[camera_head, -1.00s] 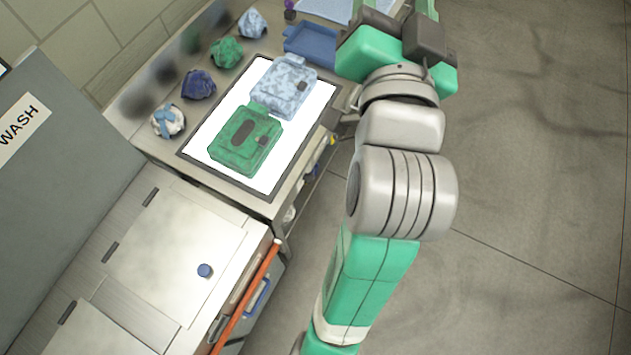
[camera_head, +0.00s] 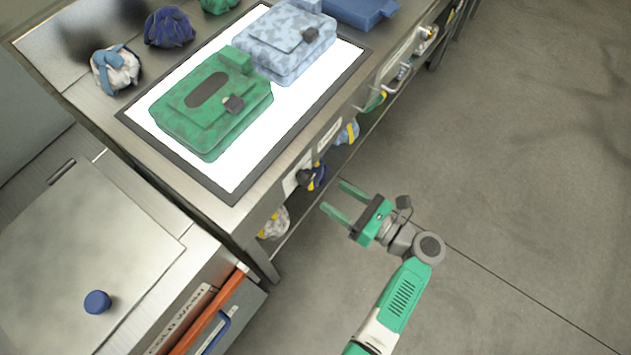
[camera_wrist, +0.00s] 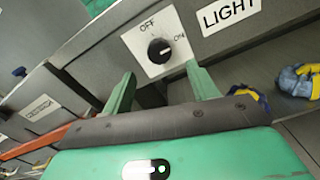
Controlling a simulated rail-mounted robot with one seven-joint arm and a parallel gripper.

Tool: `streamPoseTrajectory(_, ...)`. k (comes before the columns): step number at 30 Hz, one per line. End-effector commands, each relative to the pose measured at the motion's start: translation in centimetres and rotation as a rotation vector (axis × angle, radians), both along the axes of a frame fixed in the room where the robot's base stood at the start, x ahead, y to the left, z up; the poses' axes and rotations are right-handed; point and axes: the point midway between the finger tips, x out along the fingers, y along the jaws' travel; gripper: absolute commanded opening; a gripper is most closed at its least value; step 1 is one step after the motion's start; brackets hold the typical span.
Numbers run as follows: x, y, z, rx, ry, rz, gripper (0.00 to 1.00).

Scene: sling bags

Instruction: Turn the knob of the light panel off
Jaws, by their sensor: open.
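The light panel (camera_head: 258,160) glows white in its dark frame on the steel table. Its black knob (camera_wrist: 160,51) sits on a white plate (camera_wrist: 134,41) marked OFF and ON on the table's front face. The knob's pale mark points toward ON. In the head view the knob (camera_head: 305,179) is small and dark below the panel's edge. My gripper (camera_head: 333,197) is open and empty, its fingers toward the table front. In the wrist view my gripper's fingertips (camera_wrist: 160,72) stand either side of and just below the knob in the picture, apart from it.
A green bag (camera_head: 196,130) and a light-blue bag (camera_head: 283,62) lie on the panel. Rolled bags (camera_head: 168,27) stand along the back. A LIGHT label (camera_wrist: 230,13) is right of the knob. Yellow-and-blue items (camera_head: 346,132) lie on the shelf below. Open floor lies right.

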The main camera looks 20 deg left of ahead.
Motion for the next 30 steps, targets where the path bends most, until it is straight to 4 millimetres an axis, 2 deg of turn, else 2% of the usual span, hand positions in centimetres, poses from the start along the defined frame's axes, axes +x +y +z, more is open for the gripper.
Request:
streamPoseTrajectory(2, 0.1, 0.6, 0.1, -0.002, -0.002, 0.002, 0.59)
streamPoseTrajectory(9, 1.0, 5.0, -0.2, -0.004, -0.004, 0.004, 0.59)
streamPoseTrajectory(13, 1.5, 6.7, -0.1, -0.005, -0.006, 0.001, 0.59)
streamPoseTrajectory(17, 1.7, 7.5, 0.1, -0.004, -0.005, 0.000, 0.59)
streamPoseTrajectory(24, 1.8, 7.6, 0.2, -0.005, -0.005, -0.001, 0.59)
streamPoseTrajectory(30, 1.8, 7.6, 0.2, -0.005, -0.005, -0.001, 0.19)
